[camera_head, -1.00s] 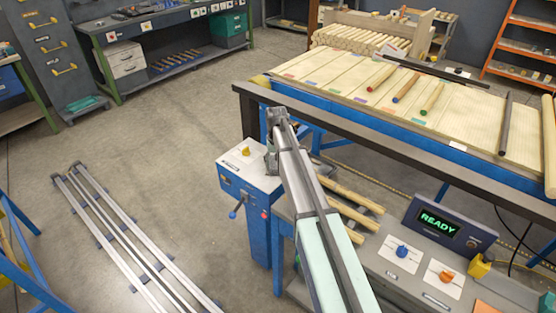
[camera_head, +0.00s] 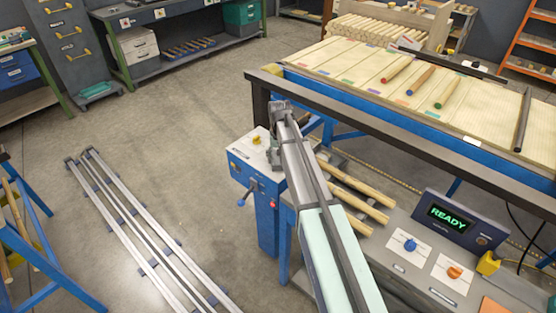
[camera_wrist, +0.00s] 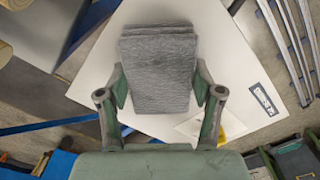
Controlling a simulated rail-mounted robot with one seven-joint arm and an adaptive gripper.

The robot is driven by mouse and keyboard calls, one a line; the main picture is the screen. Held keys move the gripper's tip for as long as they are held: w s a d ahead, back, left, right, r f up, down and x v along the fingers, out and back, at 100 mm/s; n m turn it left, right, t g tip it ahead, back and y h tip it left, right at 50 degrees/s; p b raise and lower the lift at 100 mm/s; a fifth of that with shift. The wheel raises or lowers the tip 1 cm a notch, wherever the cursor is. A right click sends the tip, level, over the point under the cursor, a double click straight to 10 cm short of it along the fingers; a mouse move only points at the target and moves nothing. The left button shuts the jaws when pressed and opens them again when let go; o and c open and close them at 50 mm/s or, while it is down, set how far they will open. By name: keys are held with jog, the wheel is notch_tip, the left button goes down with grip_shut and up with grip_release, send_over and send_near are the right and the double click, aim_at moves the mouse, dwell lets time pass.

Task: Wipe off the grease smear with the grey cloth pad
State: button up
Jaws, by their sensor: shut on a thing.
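The grey cloth pad (camera_wrist: 160,70) is a folded, textured stack in the wrist view. My gripper (camera_wrist: 160,88) is shut on it, with one finger against each long side. The pad is over the white top plate (camera_wrist: 95,75) of the blue control box (camera_head: 265,195); I cannot tell whether it touches the plate. No grease smear shows on the visible part of the plate; the area under the pad is hidden.
A yellow knob (camera_head: 256,139) stands on the box top, and a lever (camera_head: 247,194) sticks out of its front. Wooden rods (camera_head: 355,185) and a console reading READY (camera_head: 447,217) lie to the right. Floor rails (camera_head: 140,235) lie left.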

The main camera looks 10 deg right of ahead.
jog(key=shift+w+d+r+p, duration=0.1)
jog(key=shift+w+d, duration=0.5)
jog(key=shift+d, duration=0.2)
jog(key=shift+w+d+f+p, duration=0.1)
jog(key=shift+w+d, duration=0.55)
jog(key=shift+d, duration=0.2)
jog(key=shift+w+d+r+p, duration=0.1)
jog(key=shift+w+d, duration=0.5)
jog(key=shift+d, duration=0.2)
notch_tip(320, 180, up, 4)
jog(key=shift+s+a+f+p, duration=0.15)
jog(key=shift+f+p, duration=0.1)
jog(key=shift+p, duration=0.45)
notch_tip(320, 180, up, 4)
jog(key=shift+r+p, duration=0.25)
jog(key=shift+p, duration=0.85)
jog(key=shift+r, duration=0.1)
